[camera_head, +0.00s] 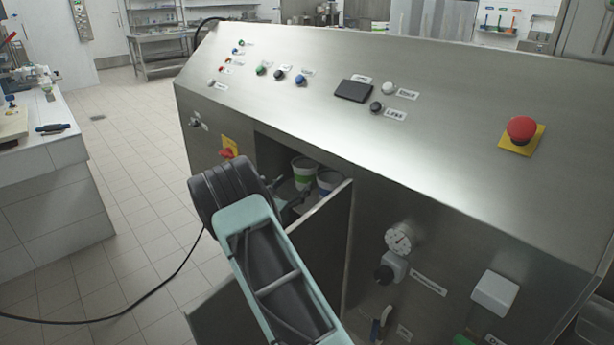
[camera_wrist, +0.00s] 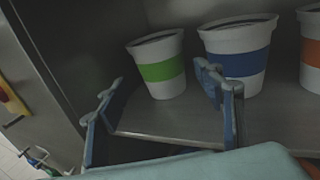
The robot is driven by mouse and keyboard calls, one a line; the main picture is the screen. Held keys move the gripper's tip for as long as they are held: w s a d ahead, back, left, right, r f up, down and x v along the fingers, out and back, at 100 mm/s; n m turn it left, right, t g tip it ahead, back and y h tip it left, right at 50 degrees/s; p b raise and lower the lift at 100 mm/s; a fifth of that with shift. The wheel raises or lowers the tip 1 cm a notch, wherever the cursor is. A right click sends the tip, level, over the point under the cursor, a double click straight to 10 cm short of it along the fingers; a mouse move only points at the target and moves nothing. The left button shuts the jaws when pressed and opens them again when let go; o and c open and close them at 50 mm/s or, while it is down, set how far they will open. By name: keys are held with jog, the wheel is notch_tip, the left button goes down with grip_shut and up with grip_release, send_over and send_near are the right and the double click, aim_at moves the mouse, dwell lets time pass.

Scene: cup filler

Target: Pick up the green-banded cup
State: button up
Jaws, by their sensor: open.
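The green-banded cup (camera_wrist: 158,68) is white with a green stripe and stands upright on a shelf (camera_wrist: 170,122) inside the machine's compartment. In the head view the cup (camera_head: 303,172) shows in the compartment opening, partly hidden by my arm and gripper. My gripper (camera_wrist: 165,98) is open, its two fingers apart in front of the cup. The left finger is left of the cup. The right finger overlaps the blue-banded cup (camera_wrist: 238,60) in the picture. Nothing is between the fingertips that I can see as held. In the head view my gripper (camera_head: 290,198) is at the opening.
The blue-banded cup stands close to the right of the green one. An orange-banded cup (camera_wrist: 311,50) is further right. The compartment's side wall (camera_wrist: 85,50) is on the left. An open door (camera_head: 325,245) hangs beside my arm. The control panel (camera_head: 440,120) slopes above the opening.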

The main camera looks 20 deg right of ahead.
aim_at(300, 178)
jog(key=x, duration=0.7)
jog(key=shift+b, duration=0.4)
jog(key=shift+c, duration=0.6)
jog(key=c, duration=0.3)
